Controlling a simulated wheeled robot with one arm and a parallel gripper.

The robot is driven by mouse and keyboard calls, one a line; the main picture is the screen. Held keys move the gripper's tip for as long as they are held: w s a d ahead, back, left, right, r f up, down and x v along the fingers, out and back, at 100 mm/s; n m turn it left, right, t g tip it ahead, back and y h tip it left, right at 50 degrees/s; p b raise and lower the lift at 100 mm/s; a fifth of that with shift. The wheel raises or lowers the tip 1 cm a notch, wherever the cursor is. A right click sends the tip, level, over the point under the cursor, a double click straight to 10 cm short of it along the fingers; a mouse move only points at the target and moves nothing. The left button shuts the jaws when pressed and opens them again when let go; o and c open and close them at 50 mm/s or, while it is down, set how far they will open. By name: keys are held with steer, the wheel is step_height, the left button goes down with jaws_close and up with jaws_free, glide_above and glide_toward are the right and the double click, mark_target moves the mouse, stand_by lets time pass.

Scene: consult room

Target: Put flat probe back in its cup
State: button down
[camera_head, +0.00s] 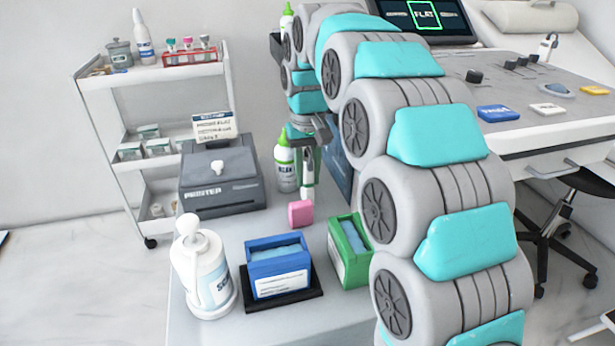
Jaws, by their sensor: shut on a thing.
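My gripper (306,146) hangs above the near table, partly hidden by my arm. It is shut on a slim upright thing, which looks like the flat probe (308,182), grey-green with a white lower end. The white end hangs just behind a pink block (300,213); I cannot tell whether they touch. A screen (425,14) at the back shows "FLAT" in a green frame. No cup for the probe is clearly visible; my arm hides much of the middle.
The near table holds a printer (222,188), a pump bottle (205,272), a blue box (278,265), a green box (348,250) and a green-capped bottle (285,168). A console (560,130) with small cards stands right. A shelf cart (150,85) stands left.

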steer(key=shift+f, duration=0.5)
steer(key=shift+f, duration=0.1)
steer(key=c, duration=0.6)
jaws_free()
steer(key=shift+c, duration=0.2)
